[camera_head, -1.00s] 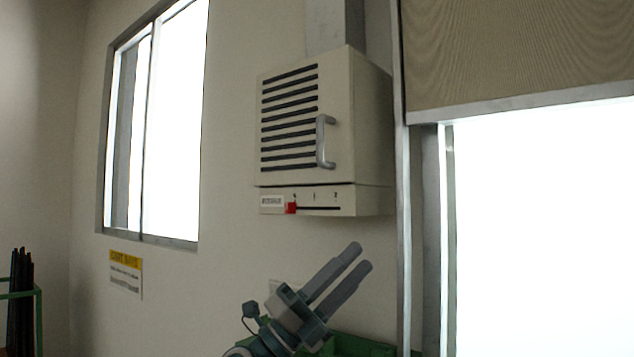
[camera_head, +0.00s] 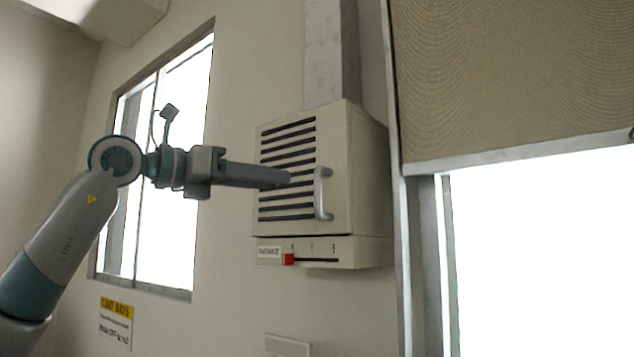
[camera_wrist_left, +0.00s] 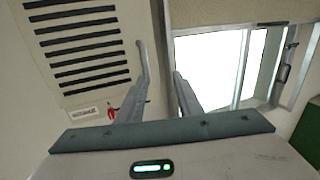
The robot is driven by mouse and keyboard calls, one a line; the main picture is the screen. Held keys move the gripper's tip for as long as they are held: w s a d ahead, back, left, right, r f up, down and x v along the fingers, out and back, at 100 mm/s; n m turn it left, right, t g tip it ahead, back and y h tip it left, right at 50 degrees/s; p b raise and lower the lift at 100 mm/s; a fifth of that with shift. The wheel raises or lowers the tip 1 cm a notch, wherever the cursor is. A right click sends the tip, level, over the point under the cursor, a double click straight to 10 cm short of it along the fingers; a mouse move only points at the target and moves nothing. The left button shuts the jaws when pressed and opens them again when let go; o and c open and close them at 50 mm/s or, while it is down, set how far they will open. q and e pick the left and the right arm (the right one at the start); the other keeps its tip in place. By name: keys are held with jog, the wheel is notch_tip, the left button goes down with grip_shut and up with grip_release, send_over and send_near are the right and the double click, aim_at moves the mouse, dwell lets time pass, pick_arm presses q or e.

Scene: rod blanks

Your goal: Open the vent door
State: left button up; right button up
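The vent door (camera_head: 335,150) is a cream panel with dark louvres on the front of a wall box, and it looks shut. Its silver bar handle (camera_head: 321,193) stands upright at the door's right side. My left gripper (camera_head: 289,179) points right across the louvres, its tips just left of the handle. In the left wrist view my left gripper (camera_wrist_left: 158,85) has its two fingers apart with nothing seen held. The handle (camera_wrist_left: 142,62) there is close to the left finger's tip; I cannot tell whether they touch. My right gripper is not in view.
A red slider (camera_head: 288,259) sits at the left of its slot below the door. A metal duct (camera_head: 331,50) rises above the box. A bright window (camera_head: 178,130) is behind my left arm. A metal frame and blind (camera_head: 515,80) are right of the box.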

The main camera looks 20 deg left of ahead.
aim_at(318, 181)
pick_arm(q)
jog(key=shift+n+t+y, duration=0.4)
jog(key=shift+y, duration=0.5)
jog(key=a+r, duration=0.1)
jog(key=s+a+r, duration=0.1)
jog(key=a, duration=0.1)
jog(key=shift+a, duration=0.25)
